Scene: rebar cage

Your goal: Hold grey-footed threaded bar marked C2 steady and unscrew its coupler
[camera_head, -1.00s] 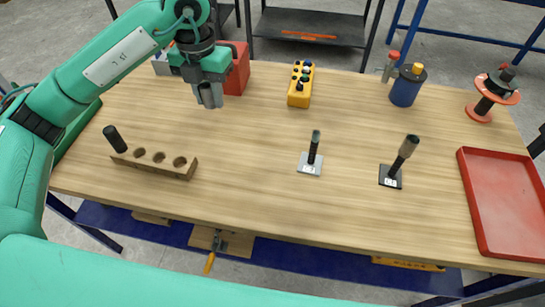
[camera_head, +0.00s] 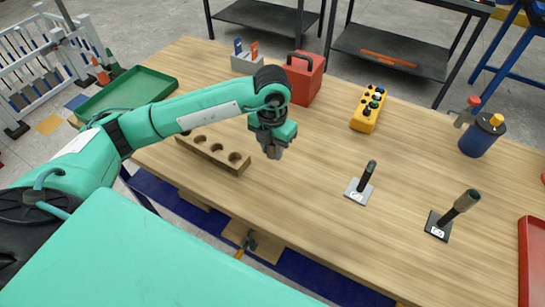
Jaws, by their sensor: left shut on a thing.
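The grey-footed threaded bar (camera_head: 367,178) stands upright on its pale grey foot (camera_head: 358,192); its label is too small to read. Its dark rod looks slim to the top, with no wide sleeve showing. A second bar (camera_head: 447,215) on a black foot (camera_head: 437,229) carries a wider grey-brown coupler (camera_head: 464,202). My left gripper (camera_head: 273,152) points down above the table, left of the grey-footed bar and apart from it. It is shut on a small grey piece, seemingly a coupler, mostly hidden by the fingers. My right gripper is out of view.
A wooden block with holes (camera_head: 227,163) lies left of my gripper, partly behind my arm. A green tray (camera_head: 150,86), red toolbox (camera_head: 304,78), yellow button box (camera_head: 368,110) and blue can (camera_head: 481,137) stand around. A red tray (camera_head: 532,260) is at right.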

